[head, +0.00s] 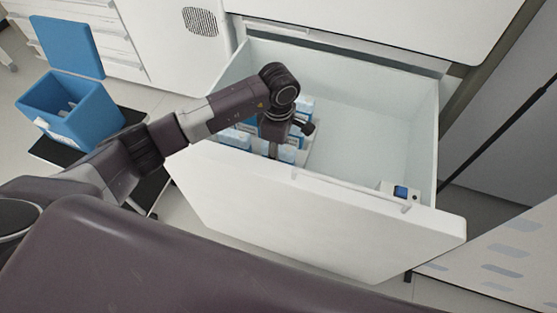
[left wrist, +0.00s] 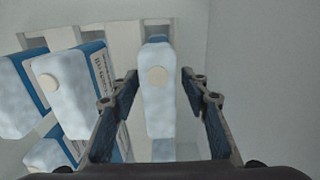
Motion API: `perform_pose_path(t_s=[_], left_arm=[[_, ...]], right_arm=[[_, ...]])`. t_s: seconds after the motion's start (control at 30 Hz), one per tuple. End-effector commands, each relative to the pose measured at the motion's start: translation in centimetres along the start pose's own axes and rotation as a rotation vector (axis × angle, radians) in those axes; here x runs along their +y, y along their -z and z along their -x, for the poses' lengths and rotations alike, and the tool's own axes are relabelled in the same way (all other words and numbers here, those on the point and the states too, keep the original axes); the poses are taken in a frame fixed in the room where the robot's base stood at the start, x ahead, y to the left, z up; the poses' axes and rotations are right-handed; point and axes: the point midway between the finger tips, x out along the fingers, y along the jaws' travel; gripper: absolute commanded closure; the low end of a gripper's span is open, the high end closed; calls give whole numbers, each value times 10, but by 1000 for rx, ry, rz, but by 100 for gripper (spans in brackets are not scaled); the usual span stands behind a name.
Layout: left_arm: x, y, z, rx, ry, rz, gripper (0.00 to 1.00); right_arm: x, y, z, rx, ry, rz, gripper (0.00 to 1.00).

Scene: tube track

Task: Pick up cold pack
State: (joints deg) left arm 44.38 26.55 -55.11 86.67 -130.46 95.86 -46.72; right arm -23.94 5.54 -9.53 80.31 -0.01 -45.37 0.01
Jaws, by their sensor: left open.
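Several cold packs, blue and frosty white, stand in a rack at the left side of the open white drawer (head: 385,118). In the head view one cold pack (head: 286,154) shows beside my left gripper (head: 273,150), which points down into the drawer. In the left wrist view a single upright cold pack (left wrist: 158,105) with a round pale cap stands between the two open fingers of my left gripper (left wrist: 160,74), with a gap on each side. More cold packs (left wrist: 68,100) stand to the left. My right gripper is not in view.
A blue open box (head: 70,108) with its lid raised stands on a dark cart at the left. The drawer's front panel (head: 310,215) rises near the arm. The drawer's right part is mostly bare, with a small blue-and-white item (head: 401,192) at the front.

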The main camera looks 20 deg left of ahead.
Motion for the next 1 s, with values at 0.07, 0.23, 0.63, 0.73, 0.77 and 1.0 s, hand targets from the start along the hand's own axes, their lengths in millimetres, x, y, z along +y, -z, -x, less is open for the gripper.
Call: perform_pose_path(t_s=[0.07, 0.23, 0.63, 0.73, 0.77, 1.0], left_arm=[[0, 0, -1, -1, -2, 0, 58], [1, 0, 0, 0, -2, 0, 60], [1, 0, 0, 0, -2, 0, 100], [1, 0, 1, -1, -3, 0, 100], [1, 0, 1, -1, -3, 0, 100], [2, 0, 11, -1, -6, 1, 100]], right_arm=[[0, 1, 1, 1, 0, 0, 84], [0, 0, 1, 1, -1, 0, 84], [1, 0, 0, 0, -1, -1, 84], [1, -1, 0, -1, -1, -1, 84], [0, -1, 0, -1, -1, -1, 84], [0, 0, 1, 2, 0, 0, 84]])
